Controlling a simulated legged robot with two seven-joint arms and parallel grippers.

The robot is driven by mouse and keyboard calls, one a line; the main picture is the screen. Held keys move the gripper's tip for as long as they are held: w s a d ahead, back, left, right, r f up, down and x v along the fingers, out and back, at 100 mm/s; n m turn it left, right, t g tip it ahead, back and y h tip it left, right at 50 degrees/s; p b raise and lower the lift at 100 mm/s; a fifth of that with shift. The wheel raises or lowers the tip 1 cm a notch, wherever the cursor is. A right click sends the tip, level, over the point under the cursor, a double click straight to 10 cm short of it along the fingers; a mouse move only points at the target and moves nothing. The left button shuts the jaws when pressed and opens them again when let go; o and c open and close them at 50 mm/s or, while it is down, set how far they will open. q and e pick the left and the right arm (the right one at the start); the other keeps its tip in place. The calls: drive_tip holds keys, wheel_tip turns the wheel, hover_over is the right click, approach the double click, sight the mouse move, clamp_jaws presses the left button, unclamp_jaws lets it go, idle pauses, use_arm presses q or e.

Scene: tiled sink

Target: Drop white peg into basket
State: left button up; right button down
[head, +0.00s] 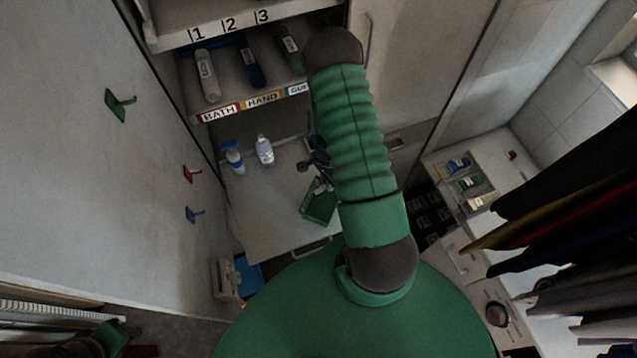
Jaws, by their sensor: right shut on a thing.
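My right arm reaches up through the middle of the head view. Its dark gripper (317,164) shows small beside the forearm, over the white counter. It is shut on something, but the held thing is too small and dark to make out. I cannot make out a white peg. A green basket-like container (319,204) stands on the counter just below the gripper, partly behind my arm. Its inside is not clear. A green peg (118,104), a red peg (191,174) and a blue peg (193,214) stick out from the left wall panel. My left gripper is not in view.
Two bottles (265,150) stand at the back of the counter (265,215). Above is a shelf (225,85) with several tubes and labels. Dark hanging cloths (570,190) and a second counter (480,195) are at the right. The counter's front left is clear.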

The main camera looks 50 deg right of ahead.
drive_tip(key=f+b, duration=0.2)
drive_tip(key=f, duration=0.1)
drive_tip(key=f+b, duration=0.1)
drive_tip(key=f, duration=0.1)
drive_tip(key=shift+w+a+f+b, duration=0.2)
drive_tip(key=shift+a+b, duration=0.15)
drive_tip(key=shift+a, duration=0.05)
drive_tip(key=shift+s+d, duration=0.1)
drive_tip(key=shift+d, duration=0.2)
drive_tip(key=c, duration=1.3)
unclamp_jaws()
drive_tip(key=shift+c, duration=0.2)
drive_tip(key=shift+a, duration=0.1)
drive_tip(key=shift+a+r, duration=0.1)
wheel_tip(320, 180, up, 17)
drive_tip(key=b, duration=0.1)
drive_tip(key=shift+f, duration=0.3)
